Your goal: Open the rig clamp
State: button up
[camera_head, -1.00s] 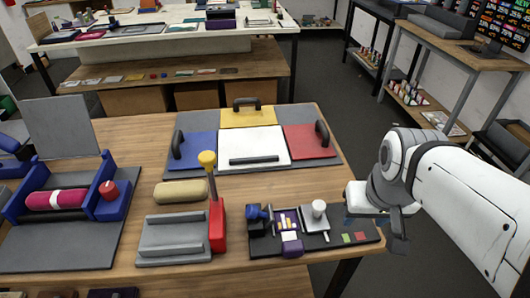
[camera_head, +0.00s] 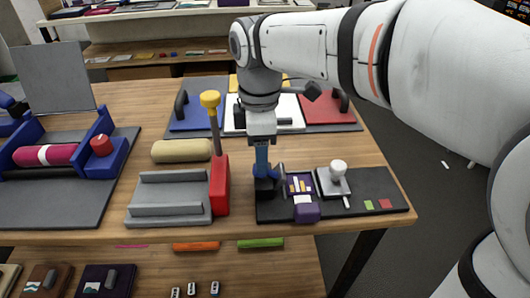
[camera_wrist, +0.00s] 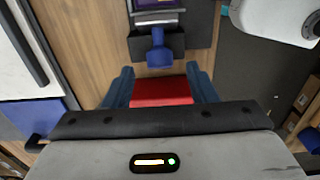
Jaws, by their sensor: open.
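The rig is a black plate (camera_head: 378,190) at the table's front right, with a small purple tray (camera_head: 292,188) and a grey plate with a white knob (camera_head: 338,167). A blue knob (camera_wrist: 158,55) on a dark bracket at the rig's left end shows in the wrist view; it looks like the clamp, though I cannot be sure. My gripper (camera_head: 264,187) points down over that end, largely hiding the knob in the head view. In the wrist view its blue fingers (camera_wrist: 160,73) are apart, with the knob just beyond them. A red block (camera_wrist: 161,92) appears between them; its depth is unclear.
A red stand (camera_head: 219,187) with a yellow-topped lever (camera_head: 210,99) is close left of my gripper. A grey block (camera_head: 168,200) and a tan roll (camera_head: 181,151) lie further left. Coloured panels with handles (camera_head: 189,122) lie behind. The table's front edge is near.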

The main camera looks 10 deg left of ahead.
aim_at(268, 172)
jog(key=shift+f, duration=1.85)
